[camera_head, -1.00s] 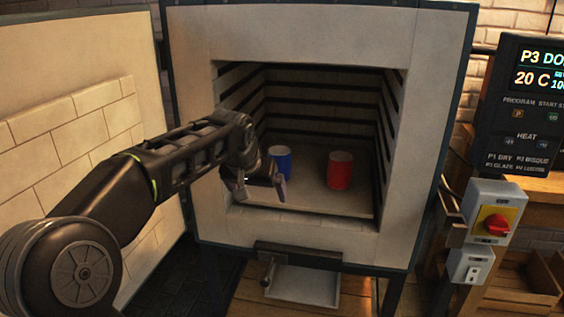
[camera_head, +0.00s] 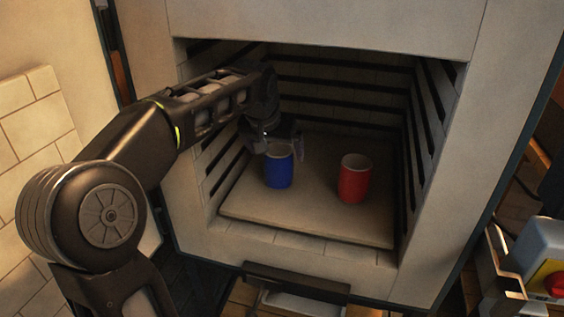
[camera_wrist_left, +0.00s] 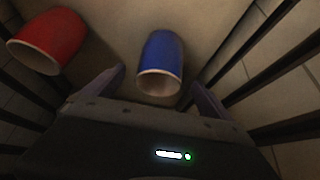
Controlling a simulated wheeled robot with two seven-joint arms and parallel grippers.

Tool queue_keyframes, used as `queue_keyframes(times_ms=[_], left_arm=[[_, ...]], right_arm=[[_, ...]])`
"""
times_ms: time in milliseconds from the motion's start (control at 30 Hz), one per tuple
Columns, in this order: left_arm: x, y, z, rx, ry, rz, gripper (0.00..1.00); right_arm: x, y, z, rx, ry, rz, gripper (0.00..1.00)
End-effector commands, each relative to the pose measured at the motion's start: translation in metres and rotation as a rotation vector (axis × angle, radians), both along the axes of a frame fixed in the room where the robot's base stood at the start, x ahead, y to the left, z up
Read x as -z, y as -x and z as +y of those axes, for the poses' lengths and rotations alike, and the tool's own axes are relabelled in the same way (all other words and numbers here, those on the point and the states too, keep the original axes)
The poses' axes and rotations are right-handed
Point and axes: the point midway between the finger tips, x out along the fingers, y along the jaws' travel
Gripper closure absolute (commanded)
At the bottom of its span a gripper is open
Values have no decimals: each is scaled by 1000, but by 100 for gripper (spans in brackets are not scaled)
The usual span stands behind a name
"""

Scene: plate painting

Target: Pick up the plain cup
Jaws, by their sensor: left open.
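A blue cup (camera_head: 279,170) stands upright on the pale shelf (camera_head: 320,215) inside the kiln. A red cup (camera_head: 354,180) stands upright to its right. Neither shows a visible pattern, so I cannot tell which is the plain one. My left gripper (camera_head: 273,143) is inside the kiln, open, just above and behind the blue cup's rim. In the left wrist view, the blue cup (camera_wrist_left: 160,58) lies between the two spread fingers, with gaps on both sides. The red cup (camera_wrist_left: 48,40) is outside the left-hand finger there. My right gripper is not in view.
The kiln's slotted side wall (camera_head: 215,160) is close to my left gripper. The kiln's front frame (camera_head: 465,130) surrounds the opening. The shelf is clear in front of the cups. A switch box (camera_head: 540,255) is at lower right, outside the kiln.

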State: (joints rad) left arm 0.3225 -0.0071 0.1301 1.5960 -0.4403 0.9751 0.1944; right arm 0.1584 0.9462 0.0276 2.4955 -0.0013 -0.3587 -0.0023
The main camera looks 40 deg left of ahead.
Motion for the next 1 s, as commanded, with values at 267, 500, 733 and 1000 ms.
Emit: queue_keyframes(times_ms=[267, 500, 733, 1000], left_arm=[[5, -2, 1, 0, 1, 2, 4], [23, -12, 4, 0, 1, 1, 4], [23, -12, 4, 0, 0, 0, 4], [45, -23, 8, 0, 1, 3, 4]], right_arm=[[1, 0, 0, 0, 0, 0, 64], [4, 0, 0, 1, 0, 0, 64], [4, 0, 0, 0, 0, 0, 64], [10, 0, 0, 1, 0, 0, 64]])
